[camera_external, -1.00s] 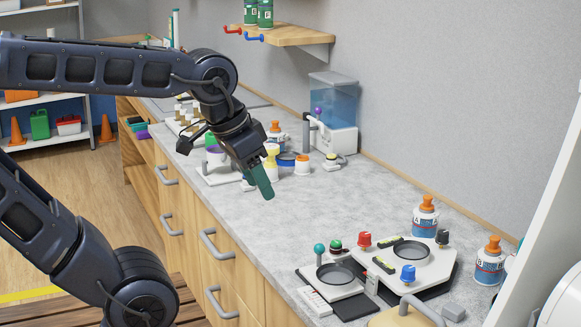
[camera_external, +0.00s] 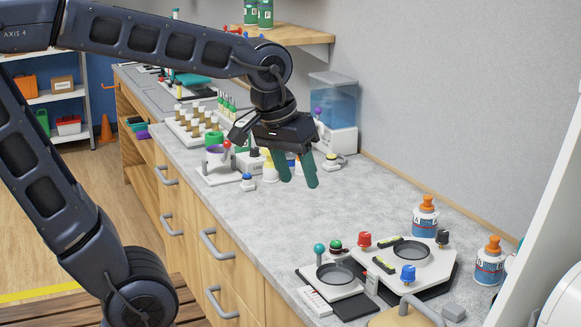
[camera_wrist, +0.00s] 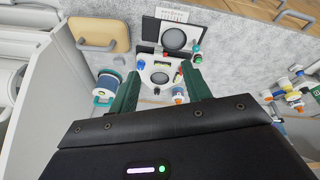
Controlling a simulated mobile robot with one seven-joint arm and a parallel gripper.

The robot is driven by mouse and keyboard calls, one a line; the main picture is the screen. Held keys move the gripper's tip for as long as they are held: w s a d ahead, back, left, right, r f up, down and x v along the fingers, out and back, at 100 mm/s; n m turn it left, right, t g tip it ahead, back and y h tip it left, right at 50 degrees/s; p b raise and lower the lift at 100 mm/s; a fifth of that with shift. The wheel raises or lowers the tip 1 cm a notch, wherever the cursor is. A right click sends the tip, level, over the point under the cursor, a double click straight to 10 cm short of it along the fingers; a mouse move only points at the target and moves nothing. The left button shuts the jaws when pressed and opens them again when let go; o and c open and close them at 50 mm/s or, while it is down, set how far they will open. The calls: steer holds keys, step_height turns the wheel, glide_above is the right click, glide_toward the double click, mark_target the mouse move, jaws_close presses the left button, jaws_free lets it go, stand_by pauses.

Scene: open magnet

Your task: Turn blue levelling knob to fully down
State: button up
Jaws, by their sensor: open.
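The blue levelling knob (camera_external: 408,275) stands at the front right corner of a white levelling plate (camera_external: 440,262) with a round grey dish, on the counter at the lower right of the outside view. A red knob (camera_external: 365,240) and a black knob (camera_external: 442,237) stand at its other corners. In the wrist view the blue knob (camera_wrist: 141,65) shows just above the left fingertip. My gripper (camera_external: 296,180) is open and empty, fingers pointing down above the middle of the counter, well apart from the knob. Its green fingers also show in the wrist view (camera_wrist: 162,80).
Two orange-capped bottles (camera_external: 425,217) (camera_external: 490,262) stand behind and right of the plate. A second unit with a dish (camera_external: 336,274) and a teal ball knob is at its left. A tan board with a grey handle (camera_external: 405,316) lies in front.

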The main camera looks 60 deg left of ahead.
steer(key=w+d+f+n+g, duration=0.1)
steer(key=w+f+n, duration=0.15)
steer(key=w, duration=0.35)
steer(key=w+d+f+n+g, duration=0.1)
steer(key=w+n, duration=0.3)
steer(key=w, duration=0.2)
steer(key=n+g, duration=0.1)
steer(key=n, duration=0.6)
glide_toward(409, 268)
step_height(409, 268, down, 9)
steer(key=shift+w+d+f, duration=0.1)
steer(key=shift+w, duration=0.05)
steer(key=c, duration=1)
steer(key=shift+m, duration=0.35)
